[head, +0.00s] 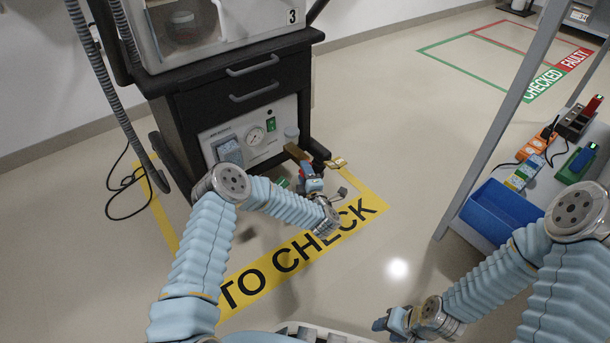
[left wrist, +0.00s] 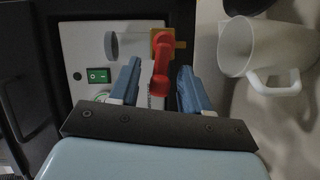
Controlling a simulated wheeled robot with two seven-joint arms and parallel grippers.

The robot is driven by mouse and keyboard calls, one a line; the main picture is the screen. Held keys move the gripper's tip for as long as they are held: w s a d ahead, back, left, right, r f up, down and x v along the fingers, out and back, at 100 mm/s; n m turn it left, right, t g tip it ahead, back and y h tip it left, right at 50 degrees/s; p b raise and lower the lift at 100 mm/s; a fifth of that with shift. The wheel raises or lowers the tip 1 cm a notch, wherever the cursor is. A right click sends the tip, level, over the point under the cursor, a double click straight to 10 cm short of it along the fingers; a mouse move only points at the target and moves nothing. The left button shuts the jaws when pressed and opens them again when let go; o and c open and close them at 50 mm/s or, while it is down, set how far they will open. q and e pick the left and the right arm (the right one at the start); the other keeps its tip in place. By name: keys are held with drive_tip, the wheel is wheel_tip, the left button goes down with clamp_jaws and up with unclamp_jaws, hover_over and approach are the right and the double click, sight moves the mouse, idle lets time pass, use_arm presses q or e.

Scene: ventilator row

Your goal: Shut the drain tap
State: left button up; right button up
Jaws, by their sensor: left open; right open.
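The drain tap is a red lever (left wrist: 162,62) with a brass-coloured part (left wrist: 180,45) beside its upper end in the left wrist view. The lever runs up and down in that picture. My left gripper (left wrist: 158,84) is open, with its blue fingers on either side of the lever's lower part. I cannot tell whether they touch it. My right gripper (head: 386,321) is open and empty over the floor at the bottom.
The black cabinet (head: 181,118) carries a gauge (head: 256,136) and a green switch (head: 271,125), also seen in the left wrist view (left wrist: 97,75). A white jug (left wrist: 238,48) is close right of my left gripper. A blue bin (head: 500,208) sits on the right-hand shelf.

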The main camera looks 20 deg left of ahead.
use_arm(q)
clamp_jaws()
